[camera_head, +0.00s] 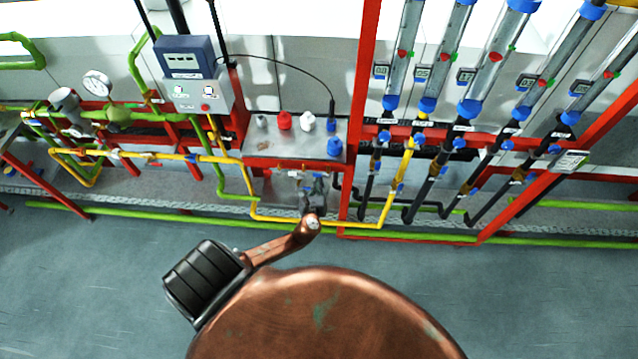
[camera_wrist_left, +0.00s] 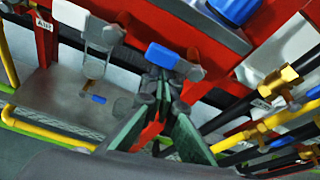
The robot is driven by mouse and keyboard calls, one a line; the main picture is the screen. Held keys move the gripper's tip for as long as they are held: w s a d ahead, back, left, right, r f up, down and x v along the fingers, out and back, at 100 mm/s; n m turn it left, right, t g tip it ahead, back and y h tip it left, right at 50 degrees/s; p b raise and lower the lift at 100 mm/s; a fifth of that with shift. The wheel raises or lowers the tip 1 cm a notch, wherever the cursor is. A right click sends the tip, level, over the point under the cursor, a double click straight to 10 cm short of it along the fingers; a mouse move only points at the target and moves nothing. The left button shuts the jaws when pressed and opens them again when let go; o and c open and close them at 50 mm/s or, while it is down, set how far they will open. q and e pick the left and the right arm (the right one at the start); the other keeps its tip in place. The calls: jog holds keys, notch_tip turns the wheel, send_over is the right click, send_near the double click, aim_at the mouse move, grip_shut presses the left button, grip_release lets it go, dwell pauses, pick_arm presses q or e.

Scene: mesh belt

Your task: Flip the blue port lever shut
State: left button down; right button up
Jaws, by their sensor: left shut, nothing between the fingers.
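The blue port lever (camera_wrist_left: 163,55) shows in the left wrist view as a short blue handle on a grey port below the red rail. My left gripper (camera_wrist_left: 158,88) is shut and empty, its dark green fingers just below the blue handle. I cannot tell whether the fingertips touch the lever or its port. In the head view my left gripper (camera_head: 314,190) is small, at the ports under the steel panel (camera_head: 266,140), and it hides most of the blue lever there. My right gripper is not in view.
A second port with a pale lever (camera_wrist_left: 72,15) hangs left of the blue one. A blue knob (camera_head: 334,147) sits on the panel above. Yellow pipe (camera_head: 285,222) runs below, and black hoses (camera_head: 422,195) stand to the right. The floor in front is clear.

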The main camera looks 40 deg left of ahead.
pick_arm(q)
notch_tip(320, 180, down, 5)
jog(key=b, duration=0.5)
jog(key=r+p+v, duration=0.1)
jog(key=v, duration=0.9)
jog(key=shift+w+d, duration=0.2)
jog(key=shift+d, duration=0.15)
